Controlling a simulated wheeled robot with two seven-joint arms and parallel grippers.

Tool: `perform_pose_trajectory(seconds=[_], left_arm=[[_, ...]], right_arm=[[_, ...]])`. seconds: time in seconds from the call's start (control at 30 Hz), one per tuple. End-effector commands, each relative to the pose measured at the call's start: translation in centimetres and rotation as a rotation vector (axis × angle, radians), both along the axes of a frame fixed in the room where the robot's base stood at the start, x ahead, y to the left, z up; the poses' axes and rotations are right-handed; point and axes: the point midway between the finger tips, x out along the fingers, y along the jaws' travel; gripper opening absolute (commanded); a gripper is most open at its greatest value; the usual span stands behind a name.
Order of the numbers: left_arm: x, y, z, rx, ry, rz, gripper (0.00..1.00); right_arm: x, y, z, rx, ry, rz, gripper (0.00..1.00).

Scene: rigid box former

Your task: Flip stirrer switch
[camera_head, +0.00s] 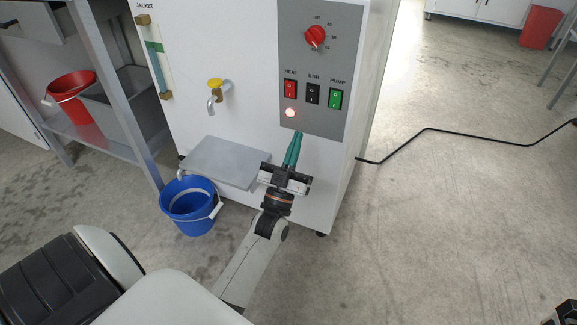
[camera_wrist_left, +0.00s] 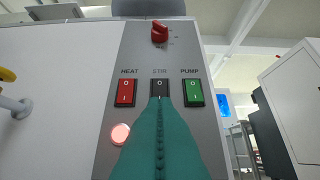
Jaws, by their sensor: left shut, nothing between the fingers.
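The black STIR rocker switch (camera_head: 313,94) sits between the red HEAT switch (camera_head: 290,89) and the green PUMP switch (camera_head: 335,98) on the grey panel (camera_head: 349,60). In the left wrist view, the STIR switch (camera_wrist_left: 159,84) is centred just above my left fingertips, which overlap its lower edge. My left gripper (camera_head: 297,136) has teal fingers, shut and empty, pointing up at the panel from below. In the head view the tips are below the switch row; contact cannot be told. A small dark part at the lower right corner may be my right gripper (camera_head: 567,312).
A red dial (camera_head: 315,37) is above the switches, and a lit round lamp (camera_head: 291,113) is below HEAT. A yellow-handled tap (camera_head: 215,93) and a grey shelf (camera_head: 222,162) are left of the arm. A blue bucket (camera_head: 189,211) stands on the floor.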

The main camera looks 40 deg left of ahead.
Motion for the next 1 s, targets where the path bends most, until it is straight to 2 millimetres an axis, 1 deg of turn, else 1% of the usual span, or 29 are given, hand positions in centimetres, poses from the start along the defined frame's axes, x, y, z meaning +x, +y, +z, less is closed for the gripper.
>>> perform_pose_trajectory(seconds=[0.2, 0.4, 1.0], left_arm=[[-2.2, -0.6, -2.9, -0.002, 0.005, -0.001, 0.0], [-3.2, -0.8, -4.2, -0.001, 0.002, -0.001, 0.0], [-3.3, -0.8, -4.2, 0.0, -0.001, -0.001, 0.0]], right_arm=[[-0.1, -0.1, -0.3, 0.003, 0.025, 0.001, 0.36], [-0.2, -0.1, -0.8, 0.001, 0.044, 0.002, 0.36], [-0.2, -0.1, -0.7, -0.002, 0.038, 0.002, 0.36]])
